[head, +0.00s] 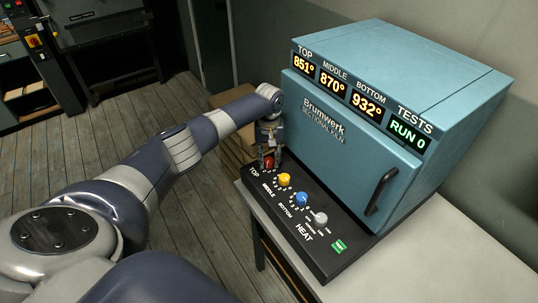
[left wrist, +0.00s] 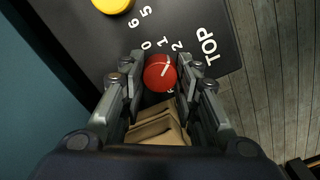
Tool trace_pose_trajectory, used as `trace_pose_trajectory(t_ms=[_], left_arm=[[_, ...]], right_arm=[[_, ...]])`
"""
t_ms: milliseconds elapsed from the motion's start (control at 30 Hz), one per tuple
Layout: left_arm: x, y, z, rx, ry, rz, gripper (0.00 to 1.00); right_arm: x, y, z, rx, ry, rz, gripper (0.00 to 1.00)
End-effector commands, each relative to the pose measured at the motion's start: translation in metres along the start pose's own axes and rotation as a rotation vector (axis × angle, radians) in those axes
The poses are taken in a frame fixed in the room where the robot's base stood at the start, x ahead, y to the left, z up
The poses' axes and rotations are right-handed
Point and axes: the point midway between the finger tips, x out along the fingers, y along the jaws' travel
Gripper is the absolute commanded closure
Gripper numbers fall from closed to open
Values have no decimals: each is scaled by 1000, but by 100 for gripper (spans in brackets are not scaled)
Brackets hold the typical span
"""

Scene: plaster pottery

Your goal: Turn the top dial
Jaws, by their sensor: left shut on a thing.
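The top dial (left wrist: 160,73) is a round red knob with a pale pointer line, on the black control panel (left wrist: 195,30) beside the word TOP. In the head view the red dial (head: 268,161) sits at the panel's far left corner, partly covered by my gripper. My left gripper (left wrist: 160,82) is shut on the red dial, one finger on each side of it. In the head view the left gripper (head: 268,150) comes down onto the dial from above. The pointer aims toward the upper right in the wrist view, near the 1 and 2. My right gripper is not in view.
The yellow middle dial (head: 284,180), blue bottom dial (head: 302,199), grey heat dial (head: 320,217) and green button (head: 339,246) line the panel. The blue kiln (head: 350,130) stands behind, showing 851°, 870°, 932° and RUN 0. Brown boxes (head: 232,150) are beyond the table (head: 425,255).

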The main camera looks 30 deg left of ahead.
Motion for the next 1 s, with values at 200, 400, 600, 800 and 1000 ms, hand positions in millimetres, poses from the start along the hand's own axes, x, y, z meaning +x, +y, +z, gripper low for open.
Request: trace_pose_trajectory(t_ms=[200, 400, 600, 800, 1000], left_arm=[[-2, 1, 1, 199, -2, 2, 94], [-1, 1, 0, 362, -2, 2, 94], [-1, 0, 0, 483, -1, 2, 94], [-1, 1, 0, 556, 1, 1, 94], [-1, 1, -1, 586, 2, 2, 94]], right_arm=[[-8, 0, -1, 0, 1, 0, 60], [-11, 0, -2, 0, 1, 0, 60], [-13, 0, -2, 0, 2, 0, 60], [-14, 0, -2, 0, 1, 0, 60], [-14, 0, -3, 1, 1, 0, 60]])
